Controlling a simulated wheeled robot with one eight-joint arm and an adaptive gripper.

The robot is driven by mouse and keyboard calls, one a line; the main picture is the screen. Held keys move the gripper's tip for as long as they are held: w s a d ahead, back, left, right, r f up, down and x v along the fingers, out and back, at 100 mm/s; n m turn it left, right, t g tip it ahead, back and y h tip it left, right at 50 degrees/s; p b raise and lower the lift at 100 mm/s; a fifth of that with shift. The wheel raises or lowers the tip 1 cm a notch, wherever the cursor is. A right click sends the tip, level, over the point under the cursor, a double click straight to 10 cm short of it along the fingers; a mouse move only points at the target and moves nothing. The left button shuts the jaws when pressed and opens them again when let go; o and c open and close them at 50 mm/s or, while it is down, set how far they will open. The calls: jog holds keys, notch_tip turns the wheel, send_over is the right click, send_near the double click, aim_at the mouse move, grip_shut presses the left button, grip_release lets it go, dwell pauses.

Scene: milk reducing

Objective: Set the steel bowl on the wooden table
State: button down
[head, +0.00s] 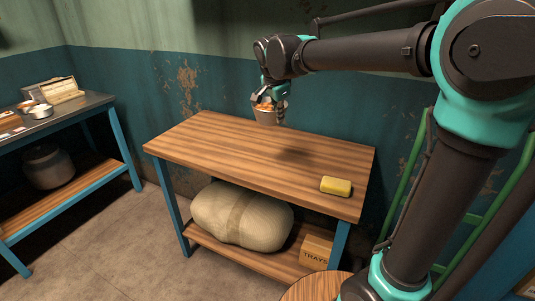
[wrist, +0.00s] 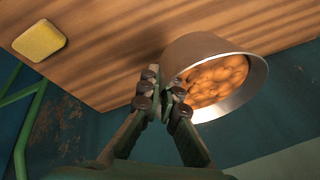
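The steel bowl (head: 266,116) hangs in the air above the back part of the wooden table (head: 205,139). In the wrist view the bowl (wrist: 255,90) is filled with orange-brown round pieces and looks tilted in the picture. My gripper (wrist: 160,104) is shut on the bowl's rim or wall; the fingertips meet at its near side. In the head view my gripper (head: 271,95) is above the bowl and partly covers it. The bowl's underside is apart from the tabletop, and a shadow lies on the wood to the right.
A yellow sponge-like block (head: 336,186) lies on the table's right front; it also shows in the wrist view (wrist: 39,41). The rest of the tabletop is bare. A large sack (head: 240,215) and a box marked TRAYS (head: 316,250) sit on the lower shelf. A metal-topped bench (head: 75,108) stands left.

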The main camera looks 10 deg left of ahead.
notch_tip(320, 180, down, 18)
jog(key=shift+r, duration=0.1)
dwell(0.4)
jog(key=c, duration=1.7)
grip_release()
jog(key=v, duration=1.2)
jog(key=shift+r, duration=0.1)
